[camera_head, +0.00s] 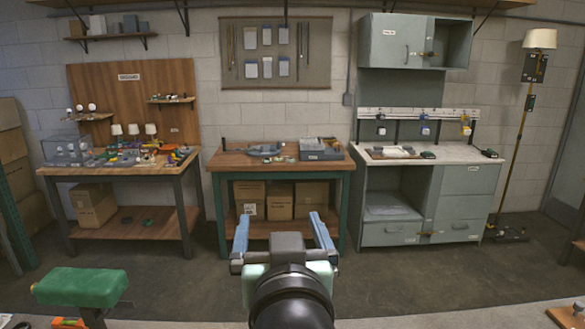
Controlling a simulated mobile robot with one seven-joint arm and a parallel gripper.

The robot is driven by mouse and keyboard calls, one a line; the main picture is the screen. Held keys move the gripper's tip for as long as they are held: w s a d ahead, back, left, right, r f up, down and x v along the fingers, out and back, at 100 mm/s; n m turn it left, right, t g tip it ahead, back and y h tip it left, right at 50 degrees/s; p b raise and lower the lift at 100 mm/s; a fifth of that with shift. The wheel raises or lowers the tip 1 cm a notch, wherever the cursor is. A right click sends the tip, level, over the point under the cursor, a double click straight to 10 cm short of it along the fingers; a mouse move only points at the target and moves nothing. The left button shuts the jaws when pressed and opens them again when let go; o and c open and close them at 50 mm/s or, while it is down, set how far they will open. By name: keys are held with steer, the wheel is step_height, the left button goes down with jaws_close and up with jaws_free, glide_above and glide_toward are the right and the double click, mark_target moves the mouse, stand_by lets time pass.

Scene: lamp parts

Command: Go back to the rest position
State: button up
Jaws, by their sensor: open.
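My gripper (282,228) is at the bottom middle of the view. Its two blue fingers are spread apart and point away toward the workbenches. Nothing shows between the fingers, and they appear apart from every bench. Lamp parts lie at a distance: small white shades (133,130) stand on the left wooden bench (190,162) among several coloured parts. A tall floor lamp (531,75) with a cream shade stands at the right wall.
The middle bench (226,162) has a grey bin (321,149) on it and cardboard boxes (280,200) beneath. A grey cabinet bench (468,185) stands right of it. A green padded stool (80,287) is at the lower left. The concrete floor (420,280) at the right front is clear.

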steer(key=s+r+t, duration=0.3)
steer(key=s+r, duration=0.1)
steer(key=r, duration=0.3)
steer(key=s+d+r+t+h, duration=0.1)
steer(key=s+r+t, duration=0.2)
steer(key=s+r, duration=0.2)
steer(key=s+r+m+t, duration=0.1)
steer(key=s+r+t, duration=0.3)
steer(key=r, duration=0.7)
steer(key=shift+s+d+h, duration=0.25)
steer(key=shift+s+h, duration=0.15)
steer(key=shift+s, duration=0.05)
